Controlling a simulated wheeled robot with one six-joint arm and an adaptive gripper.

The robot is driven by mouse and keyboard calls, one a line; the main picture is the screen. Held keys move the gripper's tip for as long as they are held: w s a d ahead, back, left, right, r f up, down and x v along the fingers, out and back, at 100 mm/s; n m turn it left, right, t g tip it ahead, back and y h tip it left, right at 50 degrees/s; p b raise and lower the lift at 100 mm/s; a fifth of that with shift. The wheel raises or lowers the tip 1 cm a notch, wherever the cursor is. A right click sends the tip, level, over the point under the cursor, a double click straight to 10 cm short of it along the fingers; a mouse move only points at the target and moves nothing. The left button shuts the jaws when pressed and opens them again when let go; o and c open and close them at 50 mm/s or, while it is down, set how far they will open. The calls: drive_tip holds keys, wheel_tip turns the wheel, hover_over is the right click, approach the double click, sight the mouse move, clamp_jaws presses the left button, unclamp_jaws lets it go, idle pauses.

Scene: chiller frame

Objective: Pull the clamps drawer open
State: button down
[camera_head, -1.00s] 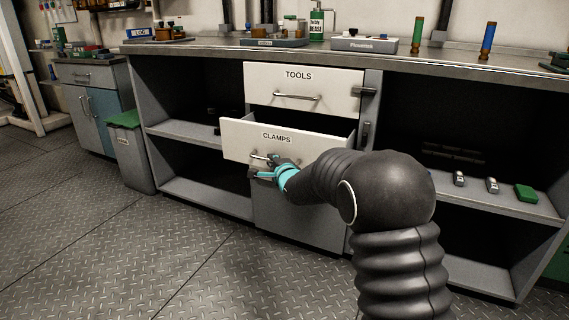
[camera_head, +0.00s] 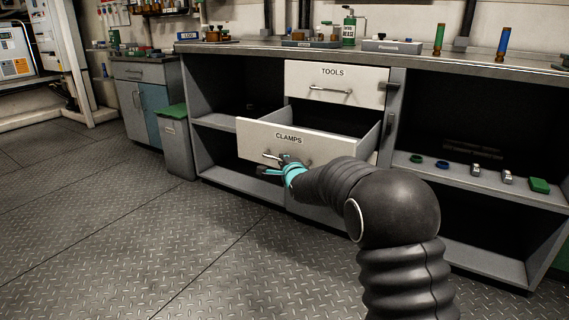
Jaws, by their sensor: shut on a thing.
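The clamps drawer (camera_head: 262,138) has a white front with the label CLAMPS and a bar handle (camera_head: 272,156). It stands well out from the bench, and part of its dark inside shows behind the front. My gripper (camera_head: 275,166) is at the drawer front, shut on the handle. The fingertips are small and partly hidden by the gripper's own body. The tools drawer (camera_head: 314,79) above is shut.
The workbench (camera_head: 440,67) has open shelves on both sides, with several small items on the right one (camera_head: 472,186). A grey bin with a green lid (camera_head: 173,111) stands at the left. The plated floor (camera_head: 130,220) in front is clear.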

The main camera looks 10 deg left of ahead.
drive_tip(key=c, duration=1.2)
unclamp_jaws()
drive_tip(key=shift+a, duration=0.1)
drive_tip(key=v, duration=1.2)
